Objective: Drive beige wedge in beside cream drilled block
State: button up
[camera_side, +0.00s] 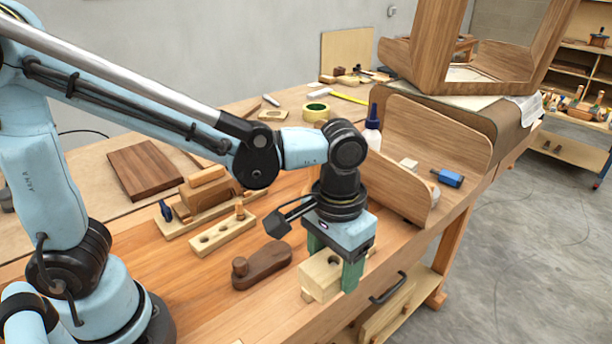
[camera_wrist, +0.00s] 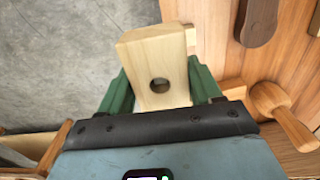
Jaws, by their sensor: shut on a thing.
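A cream block with a round hole (camera_side: 320,278) sits near the bench's front edge. In the wrist view this cream drilled block (camera_wrist: 155,48) lies between my green fingers, its hole facing the camera. My gripper (camera_side: 335,262) points down and is shut on the block; the far finger is partly hidden. A small beige piece (camera_side: 306,296) shows at the block's lower left, and a beige strip shows beside it in the wrist view (camera_wrist: 190,36). I cannot tell whether this is the wedge, nor whether the block touches the bench.
A dark brown block with a knob (camera_side: 262,266) lies left of my gripper. A pale drilled board with a peg (camera_side: 223,232) lies behind it. Curved plywood panels (camera_side: 405,185) stand at the right. A blue clamp-like item (camera_side: 448,178) lies near them. The bench's left front is clear.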

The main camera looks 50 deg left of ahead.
aim_at(332, 277)
jog(key=shift+s+d+r, duration=0.9)
jog(key=shift+s+d, duration=0.1)
jog(key=shift+s, duration=0.15)
jog(key=w+a+f, duration=0.4)
jog(key=w+a, duration=0.1)
jog(key=w+a+f, duration=0.2)
jog(key=w+f, duration=0.1)
jog(key=shift+w+a, duration=0.15)
jog(key=shift+a, duration=0.25)
jog(key=shift+f, duration=1.95)
jog(key=shift+f, duration=0.1)
jog(key=o, duration=1.1)
